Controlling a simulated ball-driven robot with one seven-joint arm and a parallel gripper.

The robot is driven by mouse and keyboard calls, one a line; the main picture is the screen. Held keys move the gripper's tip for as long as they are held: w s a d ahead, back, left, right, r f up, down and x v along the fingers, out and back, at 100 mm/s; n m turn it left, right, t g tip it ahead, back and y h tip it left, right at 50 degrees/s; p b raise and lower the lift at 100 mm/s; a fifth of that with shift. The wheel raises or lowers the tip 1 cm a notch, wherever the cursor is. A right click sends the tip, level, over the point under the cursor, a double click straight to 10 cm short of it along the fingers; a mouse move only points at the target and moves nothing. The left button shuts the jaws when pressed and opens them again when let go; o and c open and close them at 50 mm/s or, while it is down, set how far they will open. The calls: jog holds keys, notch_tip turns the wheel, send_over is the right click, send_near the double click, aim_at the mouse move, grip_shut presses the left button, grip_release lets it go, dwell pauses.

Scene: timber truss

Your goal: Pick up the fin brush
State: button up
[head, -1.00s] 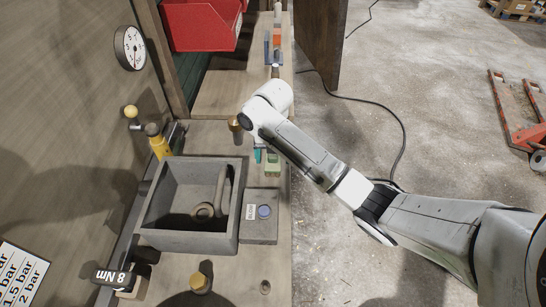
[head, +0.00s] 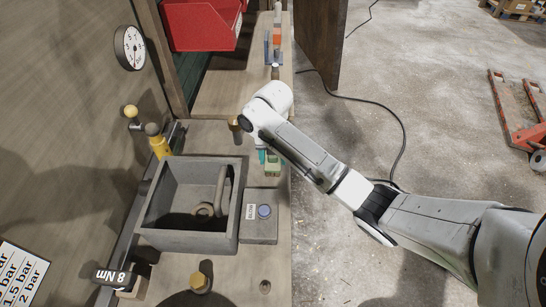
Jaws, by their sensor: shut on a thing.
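The fin brush appears to be the small green piece (head: 272,168) on the bench, just behind the grey block and under my wrist. Its upper part is hidden by my arm. My gripper (head: 262,156) is mostly hidden beneath the white wrist; only a small teal part shows, right against the green piece. It is shut on this piece, as far as the view shows. I cannot tell whether the piece is clear of the bench top.
A grey open bin (head: 165,235) with a ring-shaped part inside stands left of a grey block with a blue button (head: 262,228). A red bin (head: 203,25) is at the back. The bench's right edge is close.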

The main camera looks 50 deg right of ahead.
jog(key=shift+r, duration=0.15)
jog(key=shift+r, duration=0.6)
jog(key=s+a+r+p, duration=0.3)
jog(key=s+r+p, duration=0.8)
jog(key=s, duration=0.2)
jog(key=shift+s+a+r, duration=0.15)
jog(key=shift+s+r, duration=0.1)
jog(key=shift+s, duration=0.05)
